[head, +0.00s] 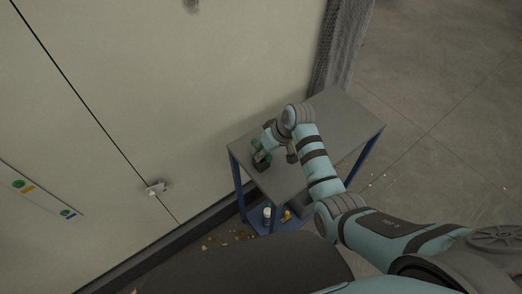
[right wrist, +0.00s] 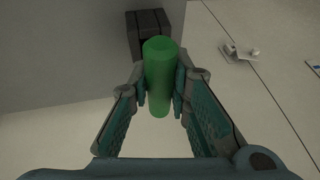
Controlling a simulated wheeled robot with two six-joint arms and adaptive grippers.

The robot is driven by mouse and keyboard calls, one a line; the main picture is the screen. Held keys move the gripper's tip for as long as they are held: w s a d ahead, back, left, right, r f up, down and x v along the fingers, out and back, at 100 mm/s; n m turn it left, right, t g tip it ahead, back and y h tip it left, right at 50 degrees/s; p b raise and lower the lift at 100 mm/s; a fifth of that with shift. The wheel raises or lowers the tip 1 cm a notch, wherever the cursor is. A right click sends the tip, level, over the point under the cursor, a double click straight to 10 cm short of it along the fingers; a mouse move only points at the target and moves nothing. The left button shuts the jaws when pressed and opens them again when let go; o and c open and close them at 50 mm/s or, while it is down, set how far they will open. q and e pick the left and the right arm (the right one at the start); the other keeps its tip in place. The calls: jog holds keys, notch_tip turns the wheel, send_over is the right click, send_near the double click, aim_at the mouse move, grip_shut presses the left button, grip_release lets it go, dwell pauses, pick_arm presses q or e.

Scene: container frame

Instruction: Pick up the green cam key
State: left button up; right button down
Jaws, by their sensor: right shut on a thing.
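The green cam key (right wrist: 160,78) is a plain green cylinder in the right wrist view. It sits between the two fingers of my right gripper (right wrist: 161,92), which are shut on it. In the head view my right gripper (head: 262,146) is over the near left end of the grey table (head: 335,117), with a small green patch showing at it. A dark block (right wrist: 148,22) shows just beyond the key's far end in the wrist view. I cannot tell whether the key touches it. My left gripper is not in view.
The pale container wall (head: 150,70) stands left of the table, with a small white latch (head: 155,189) on it. A blue lower shelf (head: 258,222) holds a white bottle (head: 267,213) and a yellow item (head: 286,215). The table's right part is clear.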

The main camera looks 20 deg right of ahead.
notch_tip(320, 180, up, 20)
jog(key=p, duration=0.3)
jog(key=shift+p, duration=0.3)
